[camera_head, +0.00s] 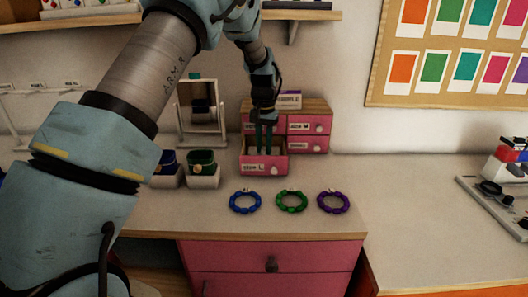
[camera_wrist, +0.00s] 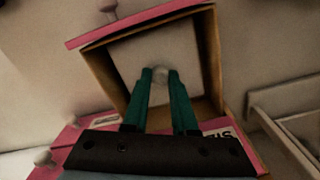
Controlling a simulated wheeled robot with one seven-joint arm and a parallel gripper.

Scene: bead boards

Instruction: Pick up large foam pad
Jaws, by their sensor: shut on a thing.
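A small pink drawer (camera_head: 263,167), its label seeming to read "FOAM L", is pulled out of a small pink drawer cabinet (camera_head: 308,128). My gripper (camera_head: 264,145) points down into this drawer with its teal fingers. In the wrist view the open drawer (camera_wrist: 108,72) shows wooden walls and a pale floor. There my gripper (camera_wrist: 160,80) is shut on a small pale rounded thing (camera_wrist: 160,75), apparently the foam pad, between its fingertips. The fingers partly cover the pad. Whether it touches the drawer floor I cannot tell.
Blue (camera_head: 245,202), green (camera_head: 291,202) and purple (camera_head: 333,202) bead rings lie in front of the drawer. The counter (camera_head: 400,210) at right is largely clear.

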